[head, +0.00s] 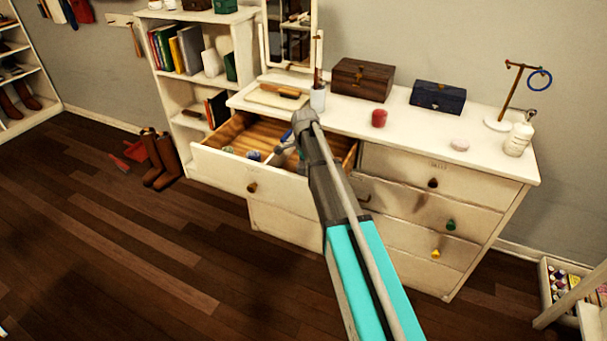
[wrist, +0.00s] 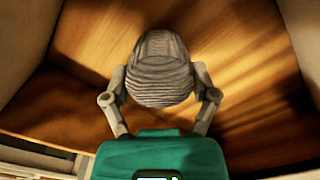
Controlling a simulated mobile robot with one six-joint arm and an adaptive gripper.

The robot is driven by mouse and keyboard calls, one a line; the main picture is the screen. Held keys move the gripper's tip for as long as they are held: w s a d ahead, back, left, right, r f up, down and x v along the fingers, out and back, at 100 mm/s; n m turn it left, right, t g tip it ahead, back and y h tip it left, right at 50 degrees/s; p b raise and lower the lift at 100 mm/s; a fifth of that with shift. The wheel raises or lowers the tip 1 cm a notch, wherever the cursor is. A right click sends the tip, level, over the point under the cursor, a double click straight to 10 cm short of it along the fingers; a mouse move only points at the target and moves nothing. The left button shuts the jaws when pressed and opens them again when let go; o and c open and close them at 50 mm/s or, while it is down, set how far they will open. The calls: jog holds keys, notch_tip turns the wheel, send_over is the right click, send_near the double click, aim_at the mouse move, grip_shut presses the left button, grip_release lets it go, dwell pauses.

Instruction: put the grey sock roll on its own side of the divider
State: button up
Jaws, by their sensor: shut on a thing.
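The grey sock roll (wrist: 160,70), ribbed and rounded, is between the two fingers of my gripper (wrist: 161,95) in the wrist view. My gripper is shut on it, with a finger against each side. Bare wooden drawer floor shows around and beyond the roll. In the head view my gripper (head: 287,138) reaches down into the open top-left drawer (head: 215,165) of the white dresser. The divider (head: 277,158) is partly hidden by my arm there, and the held roll is hard to make out. I cannot tell which side the roll is over.
A dark blue roll (head: 253,155) and another small roll (head: 229,150) lie in the drawer's left part. On the dresser top stand a white cup (head: 317,98), a red candle (head: 379,118), a brown box (head: 361,78) and a blue box (head: 437,96). Pale walls flank the drawer floor.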

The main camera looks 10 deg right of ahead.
jog(key=shift+f+b, duration=0.6)
jog(key=shift+f, duration=0.3)
jog(key=shift+f, duration=0.15)
jog(key=o, duration=1.1)
notch_tip(320, 180, up, 12)
jog(key=p, duration=1.2)
jog(key=shift+r, duration=0.2)
jog(key=shift+s, duration=0.1)
